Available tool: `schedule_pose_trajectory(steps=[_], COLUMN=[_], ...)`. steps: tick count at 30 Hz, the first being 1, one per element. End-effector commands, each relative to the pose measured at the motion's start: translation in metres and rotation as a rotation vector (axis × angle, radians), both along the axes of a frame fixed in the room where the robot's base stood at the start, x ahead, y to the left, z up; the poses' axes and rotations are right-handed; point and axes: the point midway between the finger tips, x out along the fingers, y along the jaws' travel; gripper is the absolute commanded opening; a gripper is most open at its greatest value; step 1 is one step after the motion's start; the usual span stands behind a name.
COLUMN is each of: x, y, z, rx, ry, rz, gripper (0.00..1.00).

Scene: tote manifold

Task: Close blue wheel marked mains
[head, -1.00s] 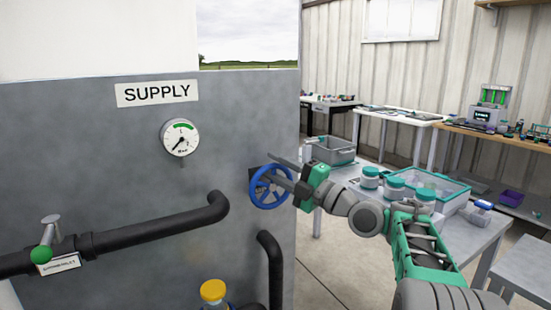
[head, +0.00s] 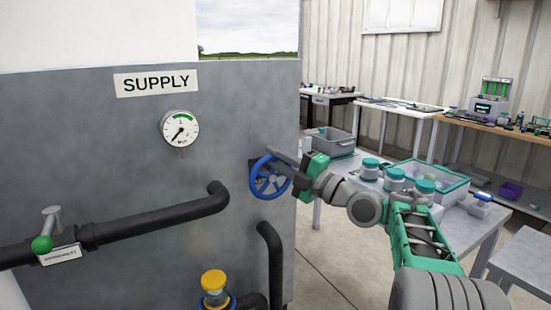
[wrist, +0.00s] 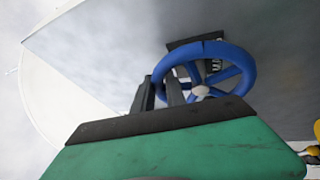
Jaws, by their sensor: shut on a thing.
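The blue wheel (head: 254,185) is mounted near the right edge of the grey panel, upright. In the wrist view the wheel (wrist: 238,62) shows its spokes, pale hub and a dark plate behind, with part of a white marking too covered to read. My gripper (head: 282,164) reaches it from the right and is shut on the upper right of the rim. In the wrist view my gripper's two dark fingers (wrist: 158,88) stand on either side of the left part of the rim, hiding a little of it.
The panel (head: 110,135) carries a SUPPLY sign (head: 156,82), a gauge (head: 180,128), black pipes (head: 160,220) and a green-knobbed lever (head: 42,243). A yellow-capped part (head: 214,281) is below. A table with lidded jars (head: 394,180) and a grey tote (head: 333,142) stands right, behind my arm.

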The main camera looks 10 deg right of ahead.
Motion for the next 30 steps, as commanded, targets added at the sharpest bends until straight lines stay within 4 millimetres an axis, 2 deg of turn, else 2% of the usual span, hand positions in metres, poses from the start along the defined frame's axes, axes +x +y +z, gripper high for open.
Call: schedule_pose_trajectory(steps=[20, 30], x=[0.001, 0.003], y=[-0.004, -0.013], z=[-0.001, -0.01], rx=[0.055, 0.25], ry=[0.013, 0.073], rz=[-0.005, -0.005], gripper=[0.0, 0.0])
